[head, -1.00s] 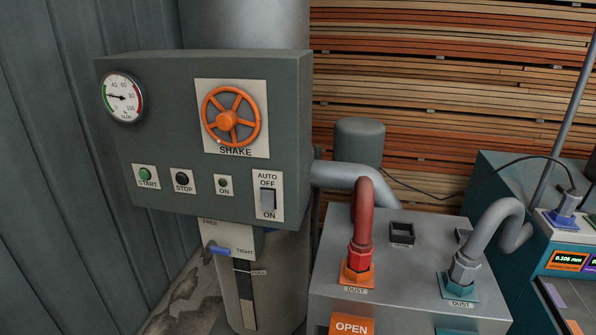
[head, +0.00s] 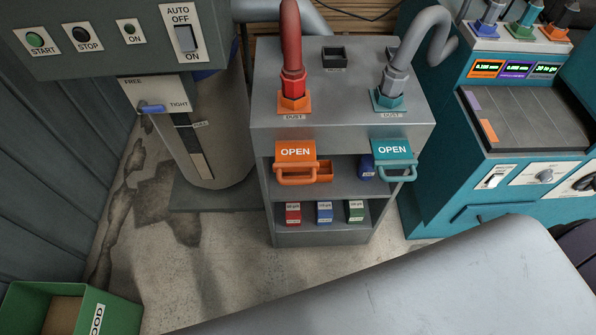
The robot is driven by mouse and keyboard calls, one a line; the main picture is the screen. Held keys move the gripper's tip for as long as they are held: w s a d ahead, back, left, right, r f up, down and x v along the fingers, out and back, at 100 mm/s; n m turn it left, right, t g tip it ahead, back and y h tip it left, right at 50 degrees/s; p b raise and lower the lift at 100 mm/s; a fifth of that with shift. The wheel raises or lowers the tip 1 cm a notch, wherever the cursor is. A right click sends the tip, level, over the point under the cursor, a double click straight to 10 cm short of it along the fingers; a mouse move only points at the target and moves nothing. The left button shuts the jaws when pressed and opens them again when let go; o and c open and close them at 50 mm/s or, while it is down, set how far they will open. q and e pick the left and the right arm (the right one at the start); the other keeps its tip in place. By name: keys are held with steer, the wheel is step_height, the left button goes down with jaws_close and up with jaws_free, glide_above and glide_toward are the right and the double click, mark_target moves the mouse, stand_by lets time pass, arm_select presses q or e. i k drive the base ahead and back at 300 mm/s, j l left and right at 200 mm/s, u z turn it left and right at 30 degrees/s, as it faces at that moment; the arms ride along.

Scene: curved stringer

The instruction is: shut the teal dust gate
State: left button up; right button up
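The teal dust gate (head: 393,152) is at the right front of the grey cabinet's top, in the head view. Its plate reads OPEN and its teal handle (head: 402,176) sticks out below the plate. Above it a grey hose (head: 397,76) plugs into a teal dust port (head: 390,100). An orange gate (head: 296,154), also reading OPEN, is to its left under a red hose (head: 291,62). Neither of my grippers is in view.
The grey cabinet (head: 340,122) has shelves with small red, blue and green boxes (head: 325,212). A teal machine (head: 490,185) stands close on its right. A grey drum (head: 212,150) is on its left. A large grey surface (head: 420,290) fills the lower right. A green bin (head: 110,312) is lower left.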

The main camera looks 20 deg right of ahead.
mark_target(389, 154)
steer(key=z, duration=1.4)
steer(key=k+j+z, duration=0.15)
steer(key=j+z, duration=0.2)
